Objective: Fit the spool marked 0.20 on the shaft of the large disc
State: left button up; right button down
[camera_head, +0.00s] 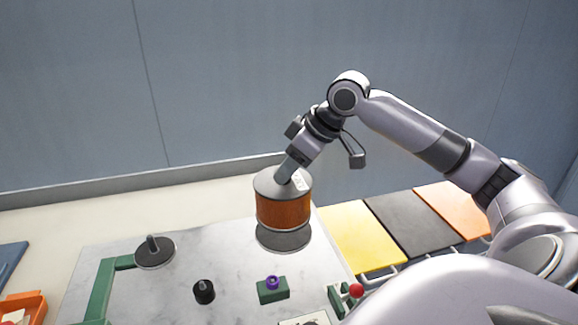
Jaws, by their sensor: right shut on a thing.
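A spool of copper-coloured wire (283,212) with grey flanges is upright at the middle of the picture. A small white label shows on its top flange, too small to read. My right gripper (286,172) reaches down from the upper right and is shut on the top of the spool. I cannot tell how high the spool is above the table. A dark disc (155,255) with a short upright shaft (151,242) is on the green frame (104,285) to the left, apart from the spool. The shaft is bare. My left gripper is not in view.
A black knob (204,291), a green block with a purple ring (273,288) and a red knob (355,290) stand at the front of the grey table (215,240). Yellow, black and orange panels lie right. An orange bin (28,306) is at lower left.

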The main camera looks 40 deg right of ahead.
aim_at(291, 182)
jog(key=shift+f+b, duration=1.35)
jog(key=shift+f, duration=0.9)
jog(key=c, duration=0.7)
grip_release()
jog(key=shift+o, duration=0.2)
jog(key=shift+s+f, duration=0.1)
jog(key=shift+f, duration=0.3)
jog(key=b+v, duration=0.1)
jog(key=v, duration=0.4)
jog(key=shift+r, duration=0.25)
jog(key=shift+b+v, duration=0.3)
jog(key=shift+v, duration=0.7)
jog(key=shift+r, duration=0.1)
